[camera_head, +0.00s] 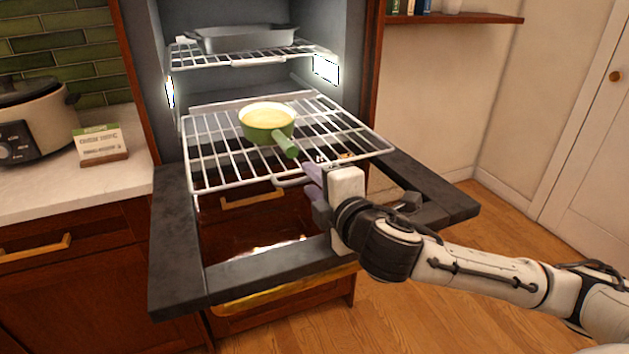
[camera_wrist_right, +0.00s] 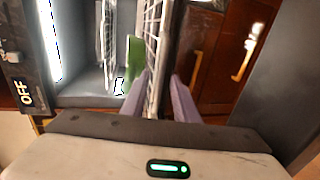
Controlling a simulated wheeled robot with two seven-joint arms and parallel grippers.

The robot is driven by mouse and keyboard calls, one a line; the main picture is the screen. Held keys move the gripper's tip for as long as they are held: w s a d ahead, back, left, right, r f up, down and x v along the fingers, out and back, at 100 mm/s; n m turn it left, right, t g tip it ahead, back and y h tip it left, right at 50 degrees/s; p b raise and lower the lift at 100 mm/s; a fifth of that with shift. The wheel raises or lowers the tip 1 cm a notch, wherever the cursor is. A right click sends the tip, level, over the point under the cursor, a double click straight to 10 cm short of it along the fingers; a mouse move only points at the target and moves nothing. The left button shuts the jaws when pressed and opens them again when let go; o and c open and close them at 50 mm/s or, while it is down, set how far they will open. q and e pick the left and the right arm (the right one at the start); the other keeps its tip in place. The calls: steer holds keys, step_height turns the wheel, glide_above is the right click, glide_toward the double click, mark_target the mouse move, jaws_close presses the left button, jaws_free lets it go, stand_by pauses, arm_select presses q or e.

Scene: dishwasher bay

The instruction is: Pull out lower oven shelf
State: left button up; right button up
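The lower oven shelf (camera_head: 215,165) is a silver wire rack that sticks out of the oven over the lowered door. A green pan with yellow contents (camera_head: 266,118) stands on it, its green handle pointing to the front. My right gripper (camera_head: 313,184) is at the shelf's front edge, beside a wire loop. In the right wrist view its two purple fingers (camera_wrist_right: 164,90) stand apart on either side of the rack (camera_wrist_right: 156,45), with a gap showing beside the wire. The green pan handle (camera_wrist_right: 134,62) shows near one finger. My left gripper is not in view.
The upper shelf (camera_head: 255,62) holds a grey baking tray (camera_head: 245,39). The open oven door (camera_head: 175,240) has a dark frame and lies below the shelf. A slow cooker (camera_head: 35,120) and a small sign (camera_head: 101,145) stand on the left counter. Floor at the right is clear.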

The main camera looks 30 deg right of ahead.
steer(key=shift+s, duration=0.1)
steer(key=shift+s, duration=0.35)
steer(key=v, duration=0.5)
steer(key=shift+w+r+p, duration=0.1)
steer(key=shift+r+p, duration=0.2)
steer(key=shift+p, duration=0.1)
steer(key=p+v, duration=0.3)
steer(key=p, duration=0.2)
steer(key=shift+s+a+p, duration=0.15)
steer(key=shift+s+p, duration=0.5)
steer(key=shift+p, duration=0.1)
steer(key=shift+s+f, duration=0.1)
steer(key=shift+s, duration=0.05)
